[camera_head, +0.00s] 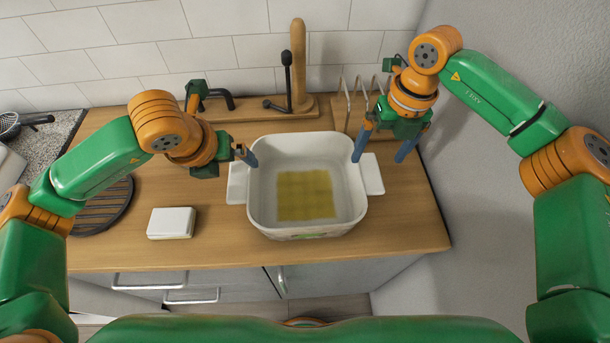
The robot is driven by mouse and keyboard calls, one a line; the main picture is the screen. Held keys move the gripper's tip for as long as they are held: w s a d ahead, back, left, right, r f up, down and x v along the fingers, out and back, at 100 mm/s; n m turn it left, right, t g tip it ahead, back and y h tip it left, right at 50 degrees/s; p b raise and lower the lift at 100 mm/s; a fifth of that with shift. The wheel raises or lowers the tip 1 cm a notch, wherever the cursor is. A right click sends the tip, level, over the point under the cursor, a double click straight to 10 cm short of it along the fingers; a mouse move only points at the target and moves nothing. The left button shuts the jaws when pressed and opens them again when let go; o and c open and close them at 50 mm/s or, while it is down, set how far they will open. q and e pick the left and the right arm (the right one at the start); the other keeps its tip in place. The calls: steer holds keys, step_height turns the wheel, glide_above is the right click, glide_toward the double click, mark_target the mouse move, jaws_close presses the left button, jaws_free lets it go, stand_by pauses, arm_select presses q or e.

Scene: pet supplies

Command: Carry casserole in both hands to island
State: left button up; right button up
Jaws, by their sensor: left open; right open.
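The casserole (262,213) is a white, square dish with a side handle on its left (237,184) and one on its right (372,175). It stands upright on the wooden counter (232,239), with a flat yellowish patch on its inner floor. My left gripper (243,158) is at the dish's back left, close to the rim above the left handle; its fingers overlap in this view. My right gripper (381,152) is open above the right side, one finger by the rim and the other outside it. I cannot tell whether either touches the dish. No island is recognisable.
A white box (171,223) lies left of the casserole. A dark round slatted board (104,208) is further left. A wooden stand with a post (298,70) and a wire rack (360,105) stand behind. A grey wall (480,190) closes the right side.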

mark_target(239, 172)
arm_select(q)
steer(key=shift+s, duration=0.35)
arm_select(e)
steer(key=shift+s, duration=0.4)
arm_select(q)
steer(key=shift+f, duration=0.25)
arm_select(e)
steer(key=shift+f, duration=0.3)
arm_select(q)
steer(key=x, duration=0.5)
steer(key=shift+w+f, duration=0.15)
steer(key=shift+w, duration=0.2)
arm_select(e)
steer(key=f, duration=0.5)
steer(key=shift+w+a+f, duration=0.15)
steer(key=shift+w+a, duration=0.05)
steer(key=shift+a, duration=0.1)
arm_select(q)
steer(key=shift+w+d+f, duration=0.1)
steer(key=shift+w+f, duration=0.05)
steer(key=shift+f, duration=0.4)
arm_select(e)
steer(key=shift+s+f, duration=0.1)
steer(key=shift+f, duration=0.45)
steer(key=shift+a, duration=0.1)
arm_select(q)
jaws_close()
arm_select(e)
jaws_close()
